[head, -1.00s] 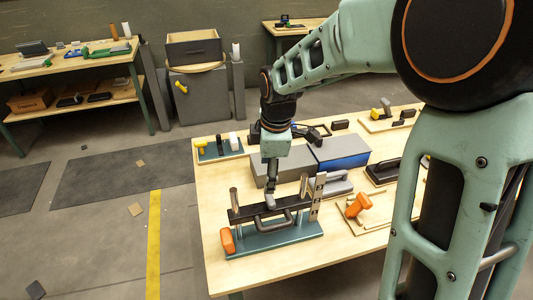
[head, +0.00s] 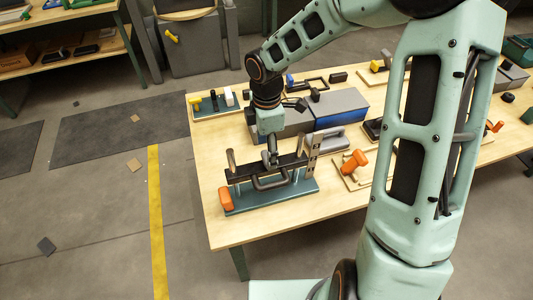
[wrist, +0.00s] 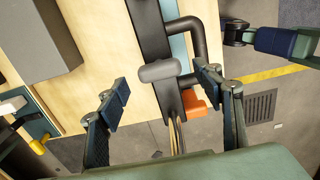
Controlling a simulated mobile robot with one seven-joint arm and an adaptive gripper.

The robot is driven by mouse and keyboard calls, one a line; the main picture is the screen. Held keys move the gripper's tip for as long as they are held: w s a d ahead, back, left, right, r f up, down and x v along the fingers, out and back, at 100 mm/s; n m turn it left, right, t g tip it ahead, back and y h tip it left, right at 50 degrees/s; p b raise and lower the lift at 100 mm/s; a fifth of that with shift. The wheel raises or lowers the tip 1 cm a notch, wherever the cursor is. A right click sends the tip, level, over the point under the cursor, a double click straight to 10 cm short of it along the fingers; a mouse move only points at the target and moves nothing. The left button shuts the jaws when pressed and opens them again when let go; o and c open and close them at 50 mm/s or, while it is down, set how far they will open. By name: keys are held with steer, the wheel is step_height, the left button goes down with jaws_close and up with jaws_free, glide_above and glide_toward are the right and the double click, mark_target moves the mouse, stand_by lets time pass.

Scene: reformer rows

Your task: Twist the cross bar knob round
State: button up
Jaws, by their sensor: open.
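A fixture with a black rail (head: 251,172) on a teal base (head: 300,190) stands at the table's near left corner. A grey rounded crosspiece (wrist: 160,71) sits across the rail in the wrist view, between and beyond my fingertips. A grey U-shaped handle (head: 268,184) is on the fixture's near side, and an orange block (head: 225,199) is at its left end. An orange T-shaped knob (head: 354,160) stands on a wooden board to the right. My gripper (wrist: 165,87) is open and empty above the rail; its fingertips are mostly hidden in the head view.
A holed upright (head: 312,151) rises at the rail's right end. A grey and blue box (head: 342,104) and a grey-handled block (head: 326,143) stand behind.

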steer(key=shift+f, duration=1.2)
steer(key=c, duration=1.2)
